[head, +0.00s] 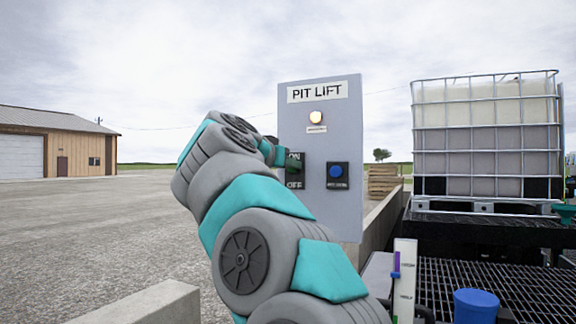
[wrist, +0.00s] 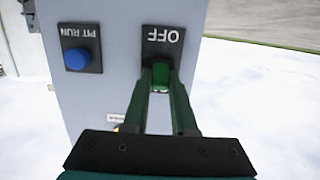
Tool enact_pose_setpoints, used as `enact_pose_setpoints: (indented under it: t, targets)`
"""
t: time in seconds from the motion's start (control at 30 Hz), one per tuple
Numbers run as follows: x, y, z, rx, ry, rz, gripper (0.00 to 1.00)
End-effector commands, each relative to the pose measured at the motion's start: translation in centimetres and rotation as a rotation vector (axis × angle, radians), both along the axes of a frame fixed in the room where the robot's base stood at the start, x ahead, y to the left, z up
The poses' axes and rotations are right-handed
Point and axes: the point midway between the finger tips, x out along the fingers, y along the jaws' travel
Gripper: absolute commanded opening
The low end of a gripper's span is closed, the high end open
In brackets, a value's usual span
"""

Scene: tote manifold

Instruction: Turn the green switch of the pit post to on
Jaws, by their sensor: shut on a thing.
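The pit post is a grey panel (head: 348,205) headed PIT LIFT. It carries a black switch plate (head: 294,184) marked ON above and OFF below. In the wrist view the plate (wrist: 163,38) appears upside down with OFF showing. My gripper (wrist: 161,76) has its dark green fingers brought together at the plate, just beside the OFF mark, shut on the green switch. The fingers hide most of the switch, so I cannot tell which way it is turned. In the head view my gripper (head: 281,155) reaches the plate from the left.
A blue PIT RUN button (head: 337,171) sits right of the switch, also in the wrist view (wrist: 77,60). A caged tank (head: 487,140) and black grating stand right; open gravel lies left. A low wall (head: 145,303) is in front.

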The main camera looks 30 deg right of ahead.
Motion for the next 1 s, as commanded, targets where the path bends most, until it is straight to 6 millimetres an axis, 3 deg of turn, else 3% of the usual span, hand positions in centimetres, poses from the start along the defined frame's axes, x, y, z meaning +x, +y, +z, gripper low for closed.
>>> enact_pose_setpoints:
  t: [0.07, 0.1, 0.33, 0.67, 1.0]
  targets:
    - [0.0, 0.0, 0.1, -0.001, -0.002, 0.0, 0.0]
    - [0.0, 0.0, 0.1, -0.002, -0.003, 0.0, 0.28]
    - [0.0, 0.0, 0.1, -0.001, -0.002, 0.0, 0.54]
    - [-0.3, 0.4, 0.2, -0.001, -0.002, 0.001, 0.55]
    - [-3.4, 4.3, 0.9, -0.002, -0.002, 0.002, 0.55]
